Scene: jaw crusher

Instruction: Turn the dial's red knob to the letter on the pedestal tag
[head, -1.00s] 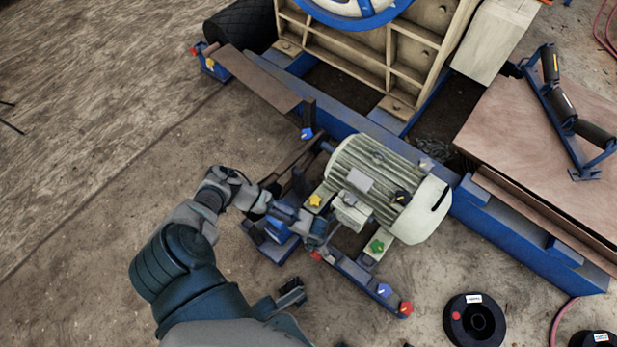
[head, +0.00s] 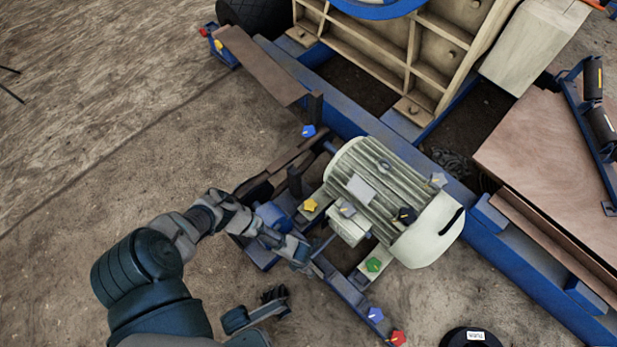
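The red knob (head: 397,337) that shows is a small faceted one at the front end of a blue rail below the motor. I cannot make out a dial scale around it. A black round base (head: 470,341), cut by the bottom edge, carries a white tag (head: 475,335); its lettering is too small to read. My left gripper (head: 298,252) is over the motor's blue frame, left of the green knob and apart from the red one. Its fingers are too small to judge. A second dark gripper part, apparently my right gripper (head: 258,308), lies low at the bottom.
The ribbed motor (head: 375,190) stands close right of my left gripper. Yellow (head: 310,205), green (head: 374,264) and blue (head: 375,314) knobs surround it. A blue beam (head: 345,122) runs behind. Open dirt floor lies left and at the bottom.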

